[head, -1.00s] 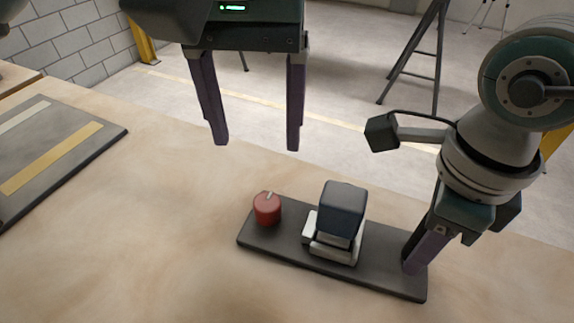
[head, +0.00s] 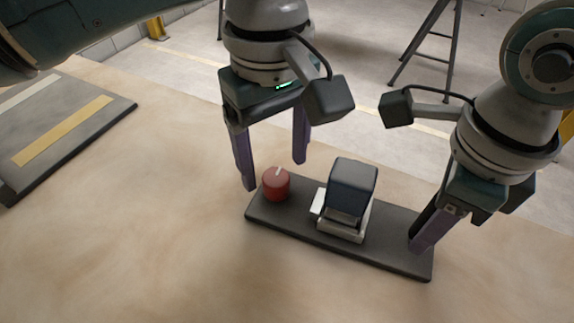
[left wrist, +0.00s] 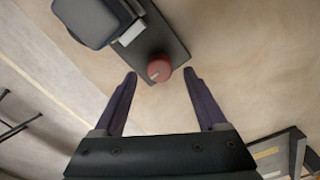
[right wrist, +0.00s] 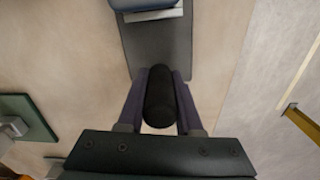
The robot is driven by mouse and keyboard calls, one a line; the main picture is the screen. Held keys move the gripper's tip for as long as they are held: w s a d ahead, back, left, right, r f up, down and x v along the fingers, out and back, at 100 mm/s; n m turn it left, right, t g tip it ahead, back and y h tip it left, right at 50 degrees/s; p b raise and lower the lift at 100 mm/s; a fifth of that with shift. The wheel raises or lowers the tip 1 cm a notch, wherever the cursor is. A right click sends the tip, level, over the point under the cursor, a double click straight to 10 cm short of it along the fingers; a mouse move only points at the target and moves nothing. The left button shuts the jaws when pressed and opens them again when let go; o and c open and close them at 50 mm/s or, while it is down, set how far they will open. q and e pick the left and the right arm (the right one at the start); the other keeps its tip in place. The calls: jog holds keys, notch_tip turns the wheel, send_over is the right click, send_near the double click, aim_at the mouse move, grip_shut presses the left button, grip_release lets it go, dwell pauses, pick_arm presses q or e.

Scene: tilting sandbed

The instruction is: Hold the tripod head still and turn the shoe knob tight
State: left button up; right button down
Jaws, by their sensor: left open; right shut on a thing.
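The tripod head shows as a long dark plate (head: 290,230) on the table, with a dark blue-grey block on a pale base (head: 350,190) at its middle. The red shoe knob (head: 276,187), with a white mark on top, sits at its left end. My left gripper (head: 273,175) is open above the knob; in the left wrist view the knob (left wrist: 158,68) shows between and just beyond the fingertips, apart from them. My right gripper (head: 420,245) is shut on a black handle (right wrist: 159,97) at the plate's right end. Its fingers hide most of the handle in the head view.
A grey board (head: 60,130) with a yellow strip and a pale strip lies at the left of the table. The table front is clear. The table's far edge runs close behind the plate, with a stand (head: 425,45) on the floor beyond.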

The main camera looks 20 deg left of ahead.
aim_at(276, 183)
pick_arm(q)
jog(key=shift+f, duration=1.3)
grip_shut()
